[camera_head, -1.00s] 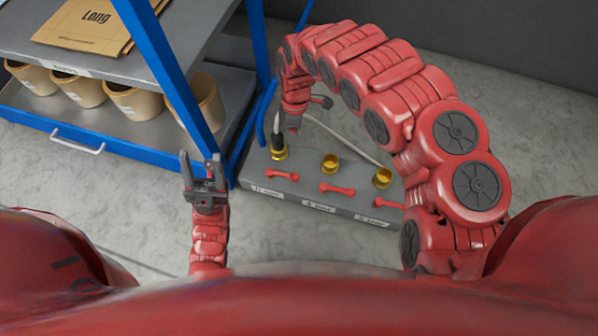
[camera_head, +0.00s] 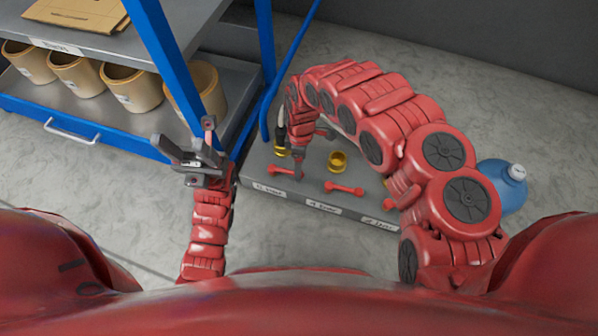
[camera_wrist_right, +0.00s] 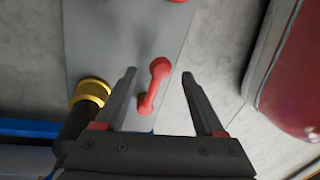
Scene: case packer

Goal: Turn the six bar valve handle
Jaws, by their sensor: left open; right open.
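A grey valve block (camera_head: 250,160) on the floor carries a row of red bar handles with labels too blurred to read surely. My right gripper (camera_wrist_right: 158,75) is open at the left handle (camera_head: 285,171). In the right wrist view this handle (camera_wrist_right: 153,85) lies between the two spread fingers, with a gap on both sides. The middle handle (camera_head: 343,187) is in plain view; the right handle (camera_head: 388,204) is partly hidden by my right arm. My left gripper (camera_head: 205,150) is open and empty, left of the block.
A brass fitting (camera_wrist_right: 92,90) with a black hose end is close beside the left finger. An open brass fitting (camera_head: 338,160) is behind the middle handle. A blue-framed shelf (camera_head: 165,50) with tan pots stands left. A blue bottle (camera_head: 505,185) is at right.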

